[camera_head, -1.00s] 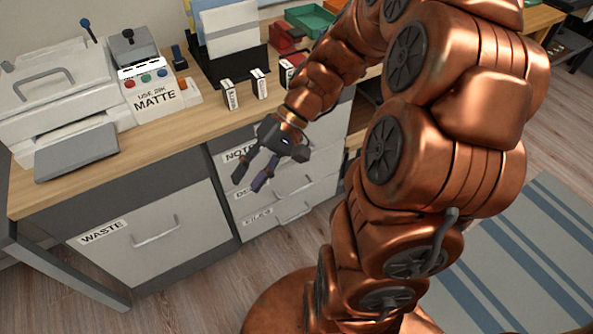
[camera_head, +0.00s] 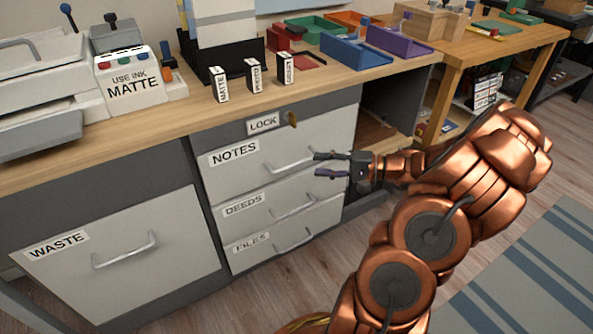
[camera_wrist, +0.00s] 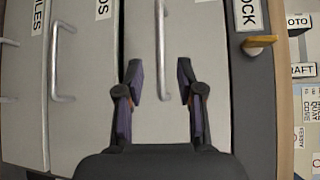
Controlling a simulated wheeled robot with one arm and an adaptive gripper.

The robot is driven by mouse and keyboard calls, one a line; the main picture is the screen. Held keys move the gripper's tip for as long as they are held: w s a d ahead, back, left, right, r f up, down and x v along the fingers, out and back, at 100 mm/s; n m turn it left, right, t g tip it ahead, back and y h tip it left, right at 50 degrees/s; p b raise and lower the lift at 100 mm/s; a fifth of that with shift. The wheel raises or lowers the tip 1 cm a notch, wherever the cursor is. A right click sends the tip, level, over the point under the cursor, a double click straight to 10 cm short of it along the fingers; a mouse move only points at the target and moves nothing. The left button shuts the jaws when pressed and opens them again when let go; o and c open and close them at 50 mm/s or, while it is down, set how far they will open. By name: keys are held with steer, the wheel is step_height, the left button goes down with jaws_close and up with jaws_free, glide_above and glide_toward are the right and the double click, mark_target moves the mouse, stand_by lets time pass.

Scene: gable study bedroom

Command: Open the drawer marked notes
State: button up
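The drawer marked NOTES (camera_head: 236,175) is the top one of a stack of three and looks shut, with a silver bar handle (camera_head: 290,162). Above it is a LOCK label (camera_head: 262,124) with a brass key or knob (camera_head: 292,119) beside it. My gripper (camera_head: 316,165) is open and empty by the right end of the NOTES handle, fingers pointing left. In the wrist view, turned sideways, the NOTES handle (camera_wrist: 161,40) runs up the middle, its near end between the fingertips (camera_wrist: 160,80). I cannot tell how far it is from them in depth.
Below are the DEEDS drawer (camera_head: 225,209) and FILES drawer (camera_head: 235,259), both looking shut. A WASTE drawer (camera_head: 110,275) is at left. Floor in front is clear.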

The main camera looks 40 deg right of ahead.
mark_target(297, 164)
steer(key=b+x, duration=0.1)
steer(key=x, duration=0.6)
steer(key=shift+w+a+f+b, duration=0.1)
steer(key=shift+a+b, duration=0.05)
steer(key=shift+b, duration=0.25)
jaws_close()
stand_by(0.3)
